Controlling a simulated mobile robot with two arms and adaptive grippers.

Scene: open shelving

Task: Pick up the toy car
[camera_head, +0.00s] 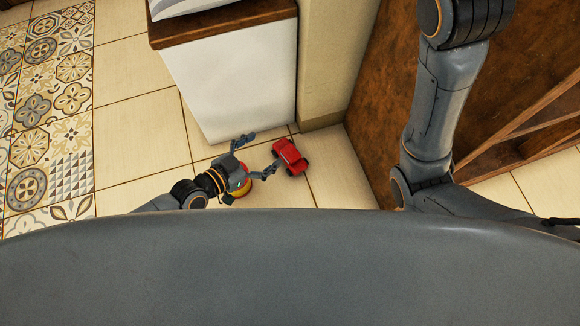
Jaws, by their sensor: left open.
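A red toy car (291,156) with dark wheels is on the tiled floor, in front of the gap between a white cabinet and a beige wall post. My left gripper (260,151) is open, just left of the car. Its two fingers are spread apart, and the nearer one is close to the car's left side. I cannot tell whether that finger touches it. Nothing shows between the fingers. My right arm (432,110) comes down on the right, and its gripper is not in view.
A red and yellow round object (238,188) lies partly hidden under my left gripper. The white cabinet (232,80) stands behind the gripper. A brown wooden shelf unit (372,120) rises to the right of the car. Open floor lies to the left.

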